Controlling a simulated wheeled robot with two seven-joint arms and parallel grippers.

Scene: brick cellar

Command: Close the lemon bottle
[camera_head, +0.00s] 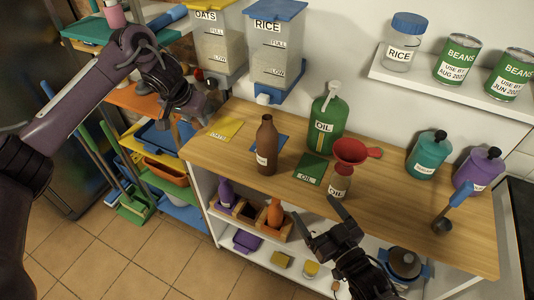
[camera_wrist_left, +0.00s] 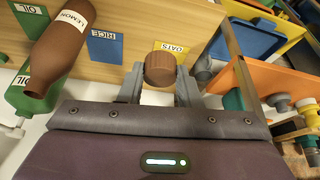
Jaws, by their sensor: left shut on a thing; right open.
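The lemon bottle (camera_head: 266,150) is brown and stands upright on the wooden worktop. In the left wrist view the lemon bottle (camera_wrist_left: 62,38) shows its LEMON label at the upper left. My left gripper (camera_head: 208,108) is above the worktop's left end, to the left of the bottle and apart from it. In the left wrist view my left gripper (camera_wrist_left: 160,76) is shut on a round brown cap (camera_wrist_left: 160,66). The cap cannot be made out in the head view. My right gripper (camera_head: 318,218) is open and empty at the worktop's front edge, near the small OIL bottle.
A green oil bottle (camera_head: 327,122) stands behind the lemon bottle. A red funnel (camera_head: 351,151) sits on the small OIL bottle (camera_head: 339,186). Teal (camera_head: 426,157) and purple (camera_head: 476,171) jars stand at right. Oats and rice dispensers (camera_head: 274,48) hang behind. The worktop between left gripper and lemon bottle holds only flat cards.

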